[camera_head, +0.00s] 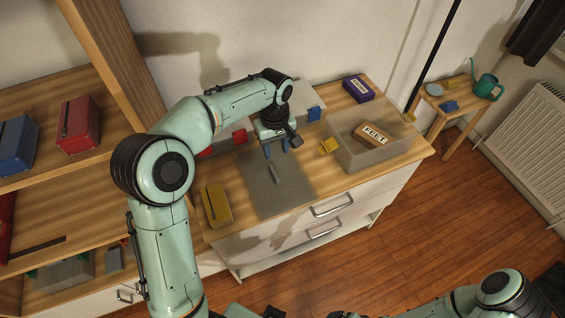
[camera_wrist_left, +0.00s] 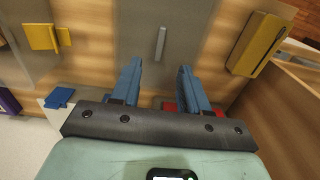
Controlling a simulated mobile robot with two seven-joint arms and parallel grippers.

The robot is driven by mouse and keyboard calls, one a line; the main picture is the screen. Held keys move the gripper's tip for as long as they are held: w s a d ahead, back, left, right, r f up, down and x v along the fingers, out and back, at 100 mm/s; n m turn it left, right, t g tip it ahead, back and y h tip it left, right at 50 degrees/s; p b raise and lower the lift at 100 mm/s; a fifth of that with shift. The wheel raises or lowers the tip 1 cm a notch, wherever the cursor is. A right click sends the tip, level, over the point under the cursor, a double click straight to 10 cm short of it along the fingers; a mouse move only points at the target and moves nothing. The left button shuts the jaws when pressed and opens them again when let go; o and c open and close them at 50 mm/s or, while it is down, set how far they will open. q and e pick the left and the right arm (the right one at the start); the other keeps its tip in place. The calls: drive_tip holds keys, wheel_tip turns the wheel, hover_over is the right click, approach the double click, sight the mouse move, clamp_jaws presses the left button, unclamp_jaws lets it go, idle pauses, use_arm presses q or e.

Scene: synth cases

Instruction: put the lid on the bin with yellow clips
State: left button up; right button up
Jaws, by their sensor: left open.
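A grey, see-through bin with yellow clips (camera_head: 385,154) stands open at the right end of the cabinet top, with a brown box labelled FEET (camera_head: 371,134) in it. One yellow clip also shows in the left wrist view (camera_wrist_left: 41,37). A flat grey lid (camera_head: 262,194) with a raised bar handle (camera_head: 275,174) lies left of the bin; its handle is also in the left wrist view (camera_wrist_left: 160,43). My left gripper (camera_head: 277,149) is open and empty, above the lid's back part, with its blue fingers apart from the handle.
Bins with a blue clip (camera_head: 314,114) and red clips (camera_head: 240,136) stand behind the lid. A mustard case (camera_head: 216,204) lies left of it, and a purple box (camera_head: 358,88) at the back. A wooden shelf (camera_head: 50,170) stands left.

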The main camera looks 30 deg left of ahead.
use_arm(q)
hover_over(276, 176)
drive_tip(key=f, duration=0.7)
drive_tip(key=shift+s+b, duration=0.25)
drive_tip(key=shift+b, duration=0.1)
drive_tip(key=shift+w+d+f, duration=0.1)
drive_tip(key=shift+f, duration=1.45)
drive_tip(key=shift+w+d+f, duration=0.1)
drive_tip(key=shift+f, duration=1.4)
drive_tip(key=shift+a, duration=0.1)
clamp_jaws()
